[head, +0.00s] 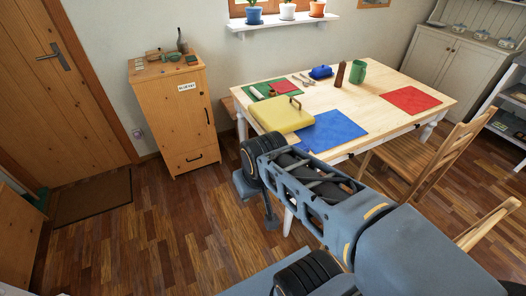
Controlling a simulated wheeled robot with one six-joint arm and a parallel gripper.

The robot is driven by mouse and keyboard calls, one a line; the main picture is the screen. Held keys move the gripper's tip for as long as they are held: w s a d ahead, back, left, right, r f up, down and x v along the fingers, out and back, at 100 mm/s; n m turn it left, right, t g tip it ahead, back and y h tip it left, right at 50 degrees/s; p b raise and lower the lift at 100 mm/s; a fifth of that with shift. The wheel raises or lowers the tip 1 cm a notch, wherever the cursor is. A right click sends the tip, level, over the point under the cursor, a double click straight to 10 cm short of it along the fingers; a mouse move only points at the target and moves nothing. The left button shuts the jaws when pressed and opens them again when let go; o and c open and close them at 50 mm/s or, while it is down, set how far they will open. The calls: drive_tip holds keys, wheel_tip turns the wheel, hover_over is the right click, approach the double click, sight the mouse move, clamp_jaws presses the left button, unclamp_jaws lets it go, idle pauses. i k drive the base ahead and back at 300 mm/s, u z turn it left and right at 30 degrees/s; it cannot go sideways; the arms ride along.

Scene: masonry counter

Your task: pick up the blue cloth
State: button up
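A flat blue cloth or mat (333,132) lies on the near edge of the wooden table (382,87), right of a yellow box-like thing with a handle (280,116). A smaller blue object (320,72) lies farther back; I cannot tell whether it is folded cloth or a hard dish. My arm reaches in from the lower right, in front of the table's near edge. My gripper (270,220) seems to hang below the arm's far end, over the floor and apart from the blue cloth. Its fingers are too unclear to show whether they are open.
A green mat (258,93) with a red piece, a brown mill (340,74), a green mug (357,72) and a red mat (411,100) are on the table. A wooden chair (432,150) stands at its near right.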

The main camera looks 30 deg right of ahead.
sight(301, 145)
drive_tip(key=u, duration=0.35)
drive_tip(key=i, duration=0.95)
drive_tip(key=z, duration=1.8)
